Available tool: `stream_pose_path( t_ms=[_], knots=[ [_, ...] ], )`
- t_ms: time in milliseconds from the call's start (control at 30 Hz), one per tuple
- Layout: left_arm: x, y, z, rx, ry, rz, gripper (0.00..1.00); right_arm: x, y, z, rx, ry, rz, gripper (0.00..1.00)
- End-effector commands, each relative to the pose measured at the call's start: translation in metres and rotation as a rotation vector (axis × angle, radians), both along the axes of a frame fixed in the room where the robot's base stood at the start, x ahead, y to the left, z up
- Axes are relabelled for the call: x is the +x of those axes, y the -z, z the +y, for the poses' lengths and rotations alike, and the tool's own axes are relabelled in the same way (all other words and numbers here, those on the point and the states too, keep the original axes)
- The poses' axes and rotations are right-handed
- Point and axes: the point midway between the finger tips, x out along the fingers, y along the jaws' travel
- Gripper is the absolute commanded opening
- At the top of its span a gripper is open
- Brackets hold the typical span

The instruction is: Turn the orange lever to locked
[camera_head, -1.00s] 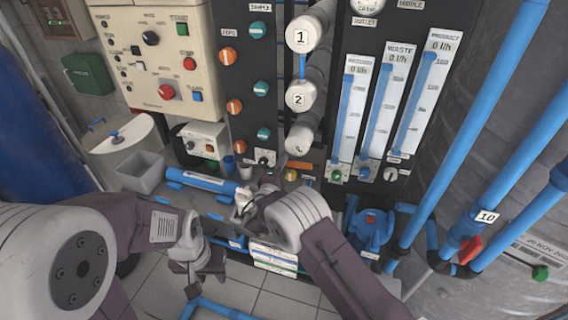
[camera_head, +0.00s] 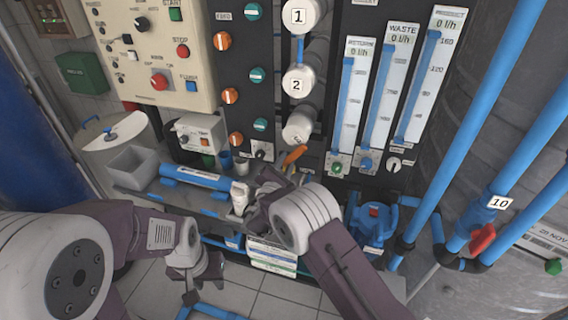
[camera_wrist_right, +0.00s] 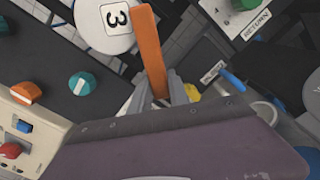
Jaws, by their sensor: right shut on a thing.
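The orange lever (camera_head: 294,156) is low on the dark panel, just below the white cylinder marked 3. In the head view it slants up to the right. In the right wrist view the lever (camera_wrist_right: 151,52) is a long flat orange bar beside the label 3. My right gripper (camera_wrist_right: 163,96) has its grey fingers on either side of the lever's lower part and is shut on it.
Orange and teal knobs (camera_head: 231,96) line the panel left of the white cylinders (camera_head: 300,82). Flow meters (camera_head: 385,95) stand to the right. A small white box (camera_head: 196,133) and a blue horizontal cylinder (camera_head: 195,177) are left of my right gripper. Blue pipes (camera_head: 460,130) run at the right.

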Motion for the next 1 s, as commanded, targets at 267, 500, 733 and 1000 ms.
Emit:
stream_pose_path(
  t_ms=[267, 500, 733, 1000],
  knots=[
    [0.000, 0.007, 0.000, 0.000, 0.000, 0.000, 0.36, -0.003, 0.007, -0.008, -0.244, 0.000, 0.082, 0.00],
    [0.000, 0.007, 0.000, 0.000, 0.000, 0.000, 0.36, -0.005, 0.008, -0.015, -0.429, 0.000, 0.142, 0.00],
    [0.000, 0.006, 0.000, 0.000, 0.000, 0.000, 0.36, -0.007, 0.009, -0.020, -0.557, 0.000, 0.183, 0.00],
    [0.000, 0.005, 0.000, 0.000, 0.000, 0.000, 0.36, -0.007, 0.009, -0.022, -0.631, 0.000, 0.207, 0.00]
  ],
)
